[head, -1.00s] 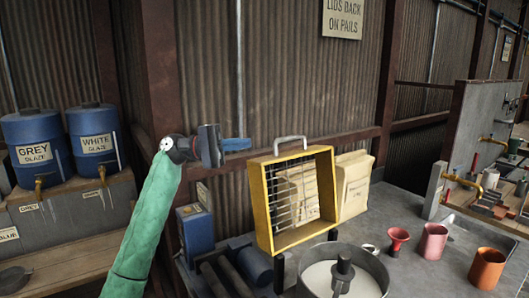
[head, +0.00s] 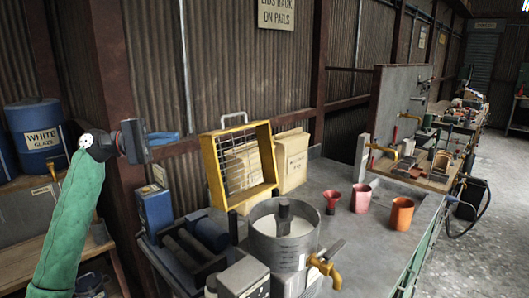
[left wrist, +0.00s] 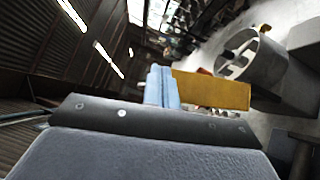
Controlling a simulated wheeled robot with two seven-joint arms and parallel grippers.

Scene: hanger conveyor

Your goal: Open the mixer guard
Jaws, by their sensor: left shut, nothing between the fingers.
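The mixer guard (head: 208,172) is a yellow frame with a dark wire grid and a pale handle on top. In the head view it stands raised and tilted back behind the round grey mixer pot (head: 281,250), which is uncovered and holds pale liquid around a dark central shaft. My left gripper (head: 163,139) is shut and empty, with blue fingers, up and to the left of the guard and apart from it. In the left wrist view its fingers (left wrist: 161,87) show beside the yellow guard (left wrist: 212,91), and the pot (left wrist: 252,60) lies beyond. My right gripper is not in view.
Paper sacks (head: 292,160) stand behind the guard. A red funnel (head: 332,197), a pink cup (head: 361,198) and an orange cup (head: 402,213) stand right of the pot. A brass tap (head: 325,269) sticks out at the pot's front. The grey bench top is clear around the cups.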

